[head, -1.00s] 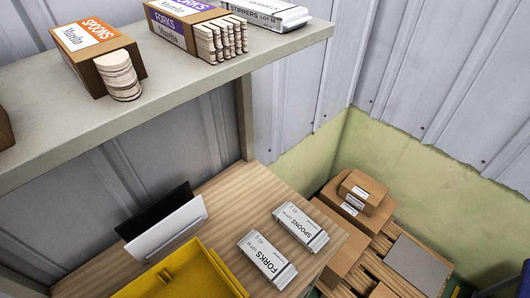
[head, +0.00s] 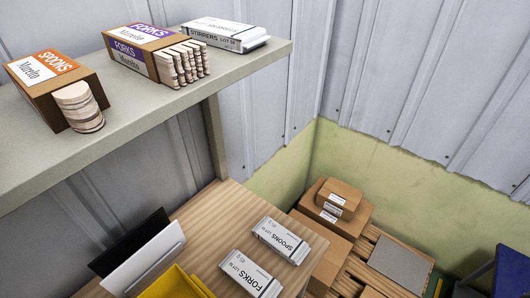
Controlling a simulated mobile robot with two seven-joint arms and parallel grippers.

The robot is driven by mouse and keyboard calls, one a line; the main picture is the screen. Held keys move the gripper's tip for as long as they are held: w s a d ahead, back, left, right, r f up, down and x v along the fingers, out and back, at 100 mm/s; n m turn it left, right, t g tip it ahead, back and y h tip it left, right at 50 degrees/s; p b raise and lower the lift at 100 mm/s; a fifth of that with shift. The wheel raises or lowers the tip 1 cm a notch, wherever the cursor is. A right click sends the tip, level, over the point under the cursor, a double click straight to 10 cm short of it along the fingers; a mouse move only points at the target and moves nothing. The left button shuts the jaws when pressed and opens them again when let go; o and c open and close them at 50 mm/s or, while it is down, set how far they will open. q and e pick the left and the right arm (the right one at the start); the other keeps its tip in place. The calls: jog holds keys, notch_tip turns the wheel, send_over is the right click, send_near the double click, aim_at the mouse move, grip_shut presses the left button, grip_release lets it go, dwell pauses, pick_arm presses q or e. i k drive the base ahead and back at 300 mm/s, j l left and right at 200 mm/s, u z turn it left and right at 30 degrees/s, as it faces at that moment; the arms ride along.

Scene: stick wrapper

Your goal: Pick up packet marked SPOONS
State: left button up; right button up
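The white packet marked SPOONS (head: 281,240) lies flat on the wooden table, near its right edge. A similar white packet marked FORKS (head: 250,275) lies just in front of it, to the lower left, with a small gap between them. On the shelf above, an open cardboard box marked SPOONS (head: 45,82) has wooden spoons sticking out of its end. Neither of my grippers shows in the head view.
The grey shelf (head: 150,130) overhangs the table's left part and also holds a FORKS box (head: 130,55) and a white STIRRERS packet (head: 225,33). A yellow bin (head: 172,285) and a dark-and-white upright holder (head: 145,258) stand left on the wooden table (head: 215,215). Cardboard boxes (head: 325,222) are stacked beyond it.

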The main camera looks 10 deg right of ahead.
aim_at(290, 247)
jog(key=l+u, duration=0.95)
jog(key=k+l+u, duration=0.2)
jog(key=l+u, duration=0.25)
jog(key=l, duration=0.1)
